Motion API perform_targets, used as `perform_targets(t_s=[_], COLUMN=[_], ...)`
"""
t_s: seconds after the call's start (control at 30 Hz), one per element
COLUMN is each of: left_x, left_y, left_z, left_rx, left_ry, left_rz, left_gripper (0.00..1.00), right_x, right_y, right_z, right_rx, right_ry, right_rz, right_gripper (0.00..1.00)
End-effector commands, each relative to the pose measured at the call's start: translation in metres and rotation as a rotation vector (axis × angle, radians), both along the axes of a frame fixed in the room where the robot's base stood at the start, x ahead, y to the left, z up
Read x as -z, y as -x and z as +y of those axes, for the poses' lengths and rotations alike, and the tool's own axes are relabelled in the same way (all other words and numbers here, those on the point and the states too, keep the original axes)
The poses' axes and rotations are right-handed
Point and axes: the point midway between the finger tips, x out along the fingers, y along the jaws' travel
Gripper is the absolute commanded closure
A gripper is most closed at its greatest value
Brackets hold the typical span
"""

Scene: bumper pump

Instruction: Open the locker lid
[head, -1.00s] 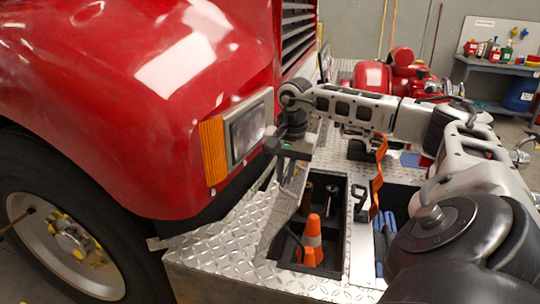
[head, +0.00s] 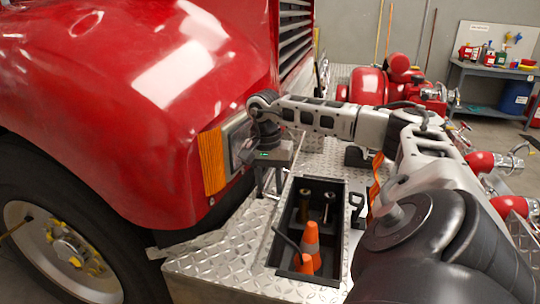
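The locker (head: 342,232) is an opening in the diamond-plate bumper with its inside exposed. An orange cone with a white band (head: 311,238), another orange piece (head: 304,264) and upright nozzle-like items (head: 328,204) stand inside. The lid (head: 246,232) appears swung over to the left of the opening, against the plate; its outline blends in, so its exact angle is unclear. My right gripper (head: 269,190) points down at the locker's far left corner, close to the headlight. Its fingers are apart with nothing seen between them. My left gripper is out of view.
The red fender (head: 130,100) and headlight with amber lamp (head: 212,162) are close beside my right gripper. A black handle (head: 357,205) stands right of the locker. A red pump (head: 368,84) is behind. My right arm hides the bumper's right side.

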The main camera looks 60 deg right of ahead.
Motion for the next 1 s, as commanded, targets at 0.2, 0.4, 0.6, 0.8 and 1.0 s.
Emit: perform_targets(t_s=[0.2, 0.4, 0.6, 0.8, 1.0], left_x=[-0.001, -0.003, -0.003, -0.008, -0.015], left_y=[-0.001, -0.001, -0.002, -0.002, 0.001], left_z=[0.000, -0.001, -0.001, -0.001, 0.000], left_rx=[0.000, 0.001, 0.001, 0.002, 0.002], left_ry=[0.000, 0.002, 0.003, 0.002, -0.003], left_rz=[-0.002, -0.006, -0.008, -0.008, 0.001], left_gripper=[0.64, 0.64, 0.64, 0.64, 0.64], right_x=[-0.003, -0.010, -0.046, -0.098, -0.137], right_y=[0.001, 0.000, -0.004, -0.007, -0.008], right_z=[-0.003, -0.004, -0.002, -0.001, -0.001], right_rx=[0.006, 0.006, 0.004, 0.005, 0.004], right_ry=[0.007, 0.008, 0.007, 0.005, 0.007], right_rz=[-0.002, -0.005, -0.012, -0.012, -0.009], right_gripper=[0.67, 0.67, 0.67, 0.67, 0.67])
